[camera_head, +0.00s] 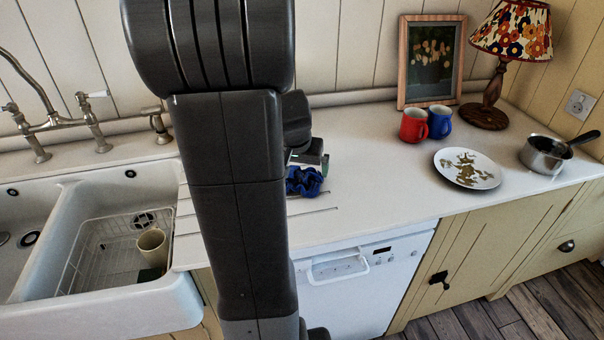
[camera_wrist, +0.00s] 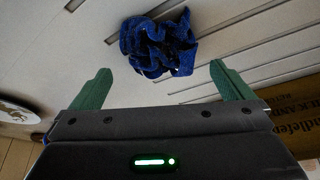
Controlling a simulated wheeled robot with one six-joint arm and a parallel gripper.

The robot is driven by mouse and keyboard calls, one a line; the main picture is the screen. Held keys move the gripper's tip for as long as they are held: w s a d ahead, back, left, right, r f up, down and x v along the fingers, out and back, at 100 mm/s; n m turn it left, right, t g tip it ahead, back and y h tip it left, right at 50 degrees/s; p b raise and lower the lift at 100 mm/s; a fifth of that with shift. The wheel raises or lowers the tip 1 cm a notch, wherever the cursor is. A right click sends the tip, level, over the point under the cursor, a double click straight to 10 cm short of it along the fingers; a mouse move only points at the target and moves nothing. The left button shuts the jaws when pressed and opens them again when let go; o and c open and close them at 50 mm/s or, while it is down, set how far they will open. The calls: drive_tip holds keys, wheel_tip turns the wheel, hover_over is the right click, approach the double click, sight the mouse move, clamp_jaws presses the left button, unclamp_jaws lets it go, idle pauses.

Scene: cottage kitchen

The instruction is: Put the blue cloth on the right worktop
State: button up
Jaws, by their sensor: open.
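The crumpled blue cloth (camera_head: 304,181) lies on the white worktop (camera_head: 370,205) just right of the sink, partly hidden behind my arm in the head view. In the wrist view the cloth (camera_wrist: 158,46) lies on the grooved surface, beyond and between my fingertips. My gripper (camera_wrist: 160,78) is open, with its two green fingers apart and nothing between them. The cloth looks apart from both fingers. In the head view my gripper is mostly hidden by my arm.
On the worktop's right part stand a red mug (camera_head: 414,126), a blue mug (camera_head: 439,121), a patterned plate (camera_head: 467,168), a saucepan (camera_head: 546,155), a lamp (camera_head: 484,116) and a framed picture (camera_head: 430,62). The sink (camera_head: 130,200) holds a rack and a cup (camera_head: 152,247). Bare worktop lies left of the plate.

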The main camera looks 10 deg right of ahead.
drive_tip(key=v, duration=0.6)
